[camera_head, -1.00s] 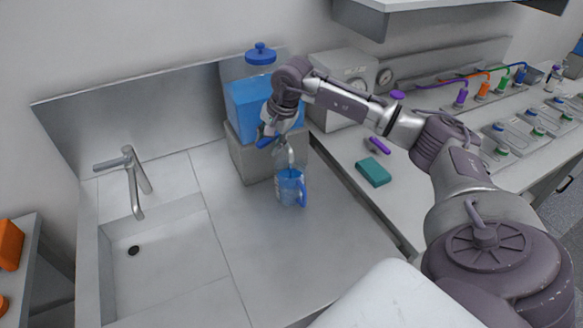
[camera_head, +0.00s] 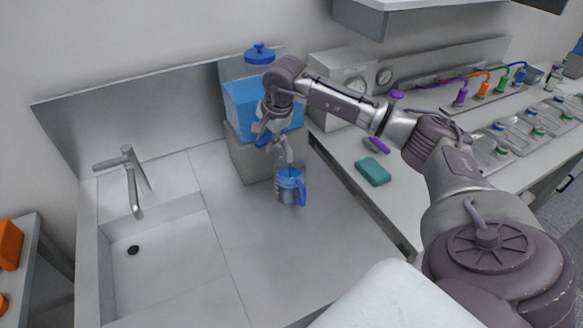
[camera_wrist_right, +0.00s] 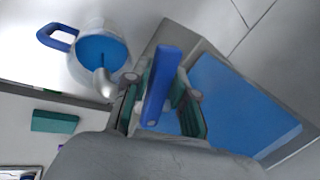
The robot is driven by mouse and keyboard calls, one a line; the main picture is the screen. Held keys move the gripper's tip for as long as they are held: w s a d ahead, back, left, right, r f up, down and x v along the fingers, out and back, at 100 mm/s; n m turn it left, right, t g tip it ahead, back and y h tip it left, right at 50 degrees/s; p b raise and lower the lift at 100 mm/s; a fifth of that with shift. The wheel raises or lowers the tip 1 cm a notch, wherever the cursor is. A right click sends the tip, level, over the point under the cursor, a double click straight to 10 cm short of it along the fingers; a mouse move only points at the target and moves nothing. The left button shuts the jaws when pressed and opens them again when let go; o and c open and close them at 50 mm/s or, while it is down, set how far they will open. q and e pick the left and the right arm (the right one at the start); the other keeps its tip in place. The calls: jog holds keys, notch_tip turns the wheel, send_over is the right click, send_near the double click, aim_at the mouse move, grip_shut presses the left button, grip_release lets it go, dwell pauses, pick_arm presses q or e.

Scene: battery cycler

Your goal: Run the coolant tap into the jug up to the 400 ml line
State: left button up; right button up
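The clear jug (camera_head: 288,190) with a blue handle stands upright on the steel counter, below the grey tap spout (camera_head: 286,157). Blue coolant in the jug shows from above in the right wrist view (camera_wrist_right: 103,50), with the spout (camera_wrist_right: 104,83) over its mouth. I cannot read the 400 ml line or the level against it. The coolant tank (camera_head: 250,104) holds blue liquid and sits on a grey block. My right gripper (camera_wrist_right: 163,100) is at the tap, its fingers apart on either side of the blue tap lever (camera_wrist_right: 160,82). My left gripper is out of view.
A sink (camera_head: 160,262) with a faucet (camera_head: 132,180) is at the left. A teal sponge (camera_head: 373,172) lies on the bench at the right. A gauge box (camera_head: 343,72) stands behind my right arm. The counter in front of the jug is clear.

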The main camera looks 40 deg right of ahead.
aim_at(265, 139)
jog(key=w+m, duration=0.1)
jog(key=w+m+h, duration=0.1)
jog(key=m, duration=0.1)
jog(key=shift+m, duration=0.3)
jog(key=shift+r, duration=0.1)
jog(key=shift+o, duration=1.2)
jog(key=shift+w, duration=0.1)
jog(key=p+v, duration=0.4)
jog(key=v, duration=0.3)
jog(key=shift+r, duration=0.45)
jog(key=shift+a+f, duration=0.1)
jog(key=shift+f, duration=0.05)
